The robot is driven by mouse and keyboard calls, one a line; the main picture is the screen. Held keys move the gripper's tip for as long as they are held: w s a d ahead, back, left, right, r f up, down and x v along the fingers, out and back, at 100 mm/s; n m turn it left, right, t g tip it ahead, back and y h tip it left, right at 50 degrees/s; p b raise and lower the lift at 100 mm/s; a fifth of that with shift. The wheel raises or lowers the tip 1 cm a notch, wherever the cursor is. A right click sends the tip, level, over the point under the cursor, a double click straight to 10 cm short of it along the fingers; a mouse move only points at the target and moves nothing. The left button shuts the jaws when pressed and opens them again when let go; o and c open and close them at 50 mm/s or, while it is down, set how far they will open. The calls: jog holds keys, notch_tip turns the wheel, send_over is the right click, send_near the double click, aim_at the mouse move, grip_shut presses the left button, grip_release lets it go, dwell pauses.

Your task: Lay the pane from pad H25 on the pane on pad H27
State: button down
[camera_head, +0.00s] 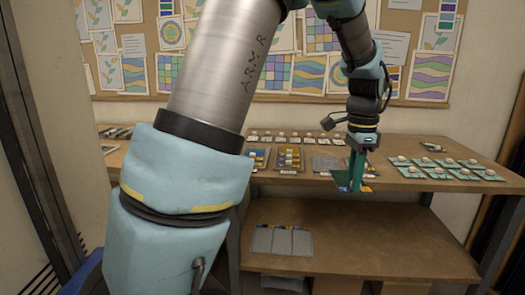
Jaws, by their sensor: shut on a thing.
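My gripper (355,186) hangs from the arm over the front part of the workbench, pointing down. It is shut on a dark green piece, which I take to be the pane (342,179); it sticks out to the left of the fingers. Several green panes or pads (467,172) with pale knobs and small labels lie in rows on the right of the bench. The labels are too small to read, so I cannot tell which are H25 and H27. What lies directly behind the gripper is partly hidden.
The wooden bench (400,186) also holds a grey panel (325,164), a tray with yellow pieces (290,158) and a row of small pale items (275,137) at the back. A lower shelf (380,245) carries grey panels (283,240).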

jog(key=w+a+f+n, duration=0.3)
jog(key=a+f+n, duration=0.2)
jog(key=a+f, duration=0.3)
jog(key=w+a+f+n, duration=0.4)
jog(key=a+f+n, duration=0.15)
jog(key=f, duration=0.45)
jog(key=s+a+f+n, duration=0.1)
jog(key=a+f+n, duration=0.3)
jog(key=a, duration=0.5)
jog(key=s+a+f+n, duration=0.1)
jog(key=a+f+n, duration=0.2)
jog(key=a+f, duration=0.3)
jog(key=a, duration=0.3)
jog(key=shift+s+a+n, duration=0.2)
jog(key=shift+s+n, duration=0.05)
jog(key=shift+n, duration=0.1)
